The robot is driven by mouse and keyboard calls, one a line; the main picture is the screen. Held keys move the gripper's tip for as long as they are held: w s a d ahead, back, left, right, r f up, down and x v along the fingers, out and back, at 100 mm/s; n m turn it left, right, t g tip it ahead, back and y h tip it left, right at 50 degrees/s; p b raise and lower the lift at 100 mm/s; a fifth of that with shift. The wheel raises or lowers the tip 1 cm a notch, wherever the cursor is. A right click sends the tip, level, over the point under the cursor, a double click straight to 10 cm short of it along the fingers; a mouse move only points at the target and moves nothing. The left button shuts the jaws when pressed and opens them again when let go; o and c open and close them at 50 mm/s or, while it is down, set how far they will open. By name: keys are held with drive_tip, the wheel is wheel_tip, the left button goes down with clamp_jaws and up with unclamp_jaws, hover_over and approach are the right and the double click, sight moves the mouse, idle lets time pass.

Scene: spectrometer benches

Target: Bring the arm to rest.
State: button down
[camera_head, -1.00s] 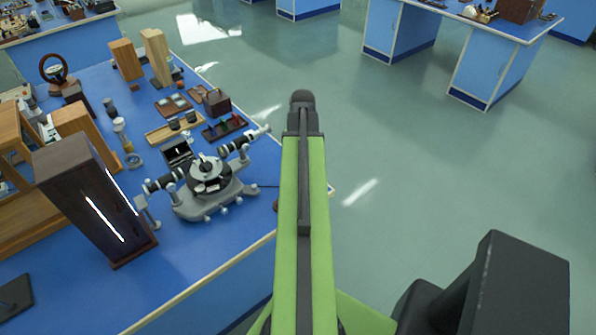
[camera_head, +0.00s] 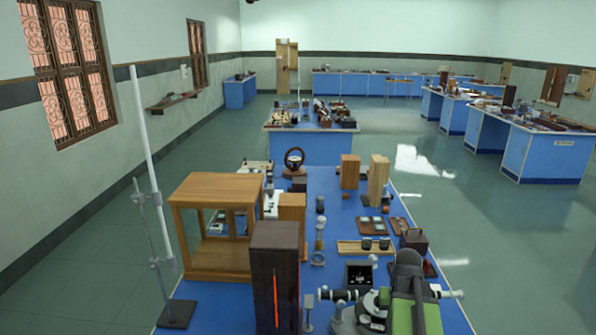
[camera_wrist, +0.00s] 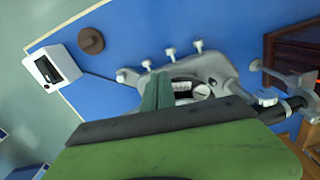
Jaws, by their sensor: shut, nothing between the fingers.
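My gripper (camera_wrist: 157,92) shows in the wrist view as two narrow green fingers close together, with nothing between them. They point toward the grey spectrometer (camera_wrist: 205,72) on the blue bench, overlapping part of its base in the picture; I cannot tell the gap between them. In the head view my green and dark arm rises at the bottom edge, right of centre, and covers part of the spectrometer (camera_head: 372,308). My gripper is not visible there.
The blue bench (camera_head: 345,215) holds a dark upright lamp box (camera_head: 275,275), a wooden-framed case (camera_head: 215,225) and a tall stand with a white rod (camera_head: 145,160). A white box (camera_wrist: 52,68) and brown knob (camera_wrist: 91,40) lie near the bench edge. Open floor (camera_head: 440,215) is at right.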

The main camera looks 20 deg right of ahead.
drive_tip(key=w+a+n, duration=0.2)
drive_tip(key=a, duration=1.3)
drive_tip(key=w+a+n, duration=0.2)
drive_tip(key=a+n, duration=0.1)
drive_tip(key=a, duration=1.1)
drive_tip(key=shift+w+a, duration=0.35)
drive_tip(key=shift+w, duration=0.05)
